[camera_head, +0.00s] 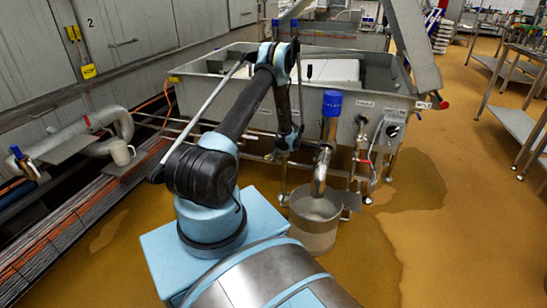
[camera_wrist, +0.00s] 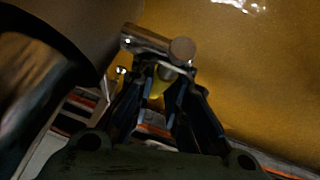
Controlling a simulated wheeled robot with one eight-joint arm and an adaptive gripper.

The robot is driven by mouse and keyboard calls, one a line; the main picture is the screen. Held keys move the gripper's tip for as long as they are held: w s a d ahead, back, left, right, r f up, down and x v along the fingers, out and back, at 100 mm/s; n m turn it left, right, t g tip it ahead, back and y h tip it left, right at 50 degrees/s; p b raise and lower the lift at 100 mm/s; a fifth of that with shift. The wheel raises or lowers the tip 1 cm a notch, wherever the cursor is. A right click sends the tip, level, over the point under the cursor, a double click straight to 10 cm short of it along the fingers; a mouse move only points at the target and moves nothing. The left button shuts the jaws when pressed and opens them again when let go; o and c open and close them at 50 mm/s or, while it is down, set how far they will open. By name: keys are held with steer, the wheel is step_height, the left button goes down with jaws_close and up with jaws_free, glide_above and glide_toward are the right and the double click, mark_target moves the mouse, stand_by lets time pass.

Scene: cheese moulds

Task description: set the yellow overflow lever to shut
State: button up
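My gripper (camera_head: 287,140) hangs low at the near-left side of the steel vat in the head view. In the wrist view my gripper (camera_wrist: 162,73) has its dark fingers around a small bright yellow piece (camera_wrist: 157,88), which looks like the overflow lever. A metal pipe fitting with a round end (camera_wrist: 181,50) sits just beyond the fingertips. The fingers hide most of the yellow piece. I cannot tell whether they press on it or only flank it. In the head view the lever is not clearly visible behind my arm.
The vat (camera_head: 225,92) has a blue-topped pipe (camera_head: 331,104) bending down into a steel bucket (camera_head: 315,235). Valves and hoses crowd its near side. Pipes (camera_head: 85,122) and a floor grating lie left. Open, partly wet floor (camera_head: 440,235) lies right.

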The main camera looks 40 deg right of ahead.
steer(key=shift+o, duration=0.9)
steer(key=shift+w+a, duration=0.2)
steer(key=shift+a, duration=0.05)
steer(key=shift+d, duration=0.15)
steer(key=shift+s, duration=0.1)
steer(key=shift+s+d+r, duration=0.15)
steer(key=shift+s+r, duration=0.05)
steer(key=shift+r, duration=0.1)
steer(key=v, duration=1.1)
steer(key=shift+r, duration=0.1)
